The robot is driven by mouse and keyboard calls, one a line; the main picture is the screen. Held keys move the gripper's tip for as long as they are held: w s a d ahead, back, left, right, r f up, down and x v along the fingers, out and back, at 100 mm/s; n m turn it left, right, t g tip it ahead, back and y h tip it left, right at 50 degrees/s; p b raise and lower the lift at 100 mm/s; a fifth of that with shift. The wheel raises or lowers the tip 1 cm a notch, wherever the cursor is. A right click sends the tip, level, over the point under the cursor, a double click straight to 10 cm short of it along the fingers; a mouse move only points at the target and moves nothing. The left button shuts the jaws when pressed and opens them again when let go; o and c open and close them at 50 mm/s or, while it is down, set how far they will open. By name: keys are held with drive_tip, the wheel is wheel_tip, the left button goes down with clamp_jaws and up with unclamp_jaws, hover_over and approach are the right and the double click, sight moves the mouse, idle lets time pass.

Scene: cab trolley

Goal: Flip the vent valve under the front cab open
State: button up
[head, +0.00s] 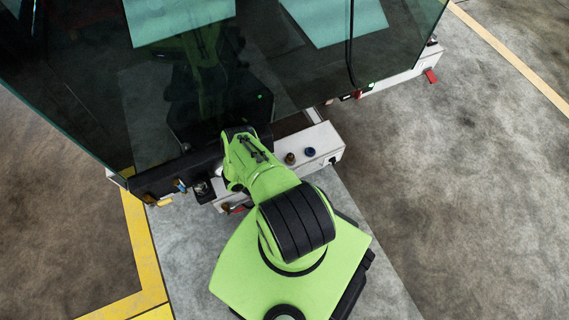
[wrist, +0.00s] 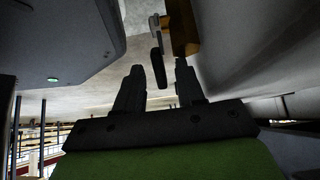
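In the wrist view, a brass-coloured valve body (wrist: 184,30) shows at the top, right of centre. A dark flat lever (wrist: 158,70) hangs beside it on its left. My gripper (wrist: 159,65) is open, with its two black fingers pointing up the picture. The lever's lower end appears between the fingertips, with a gap on each side; no contact shows. The brass body lies beyond the right fingertip. In the head view, my gripper and the valve are hidden by my green arm and the cab's front edge.
The glazed cab (head: 90,75) stands over the work area. A yellow part (head: 165,201) shows at left. Large dark surfaces flank the fingers in the wrist view.

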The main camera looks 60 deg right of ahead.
drive_tip(key=shift+r, duration=0.1)
drive_tip(key=p+v, duration=0.6)
drive_tip(key=v, duration=0.9)
drive_tip(key=shift+r+p, duration=0.25)
drive_tip(key=shift+p, duration=0.15)
drive_tip(key=shift+a, duration=0.15)
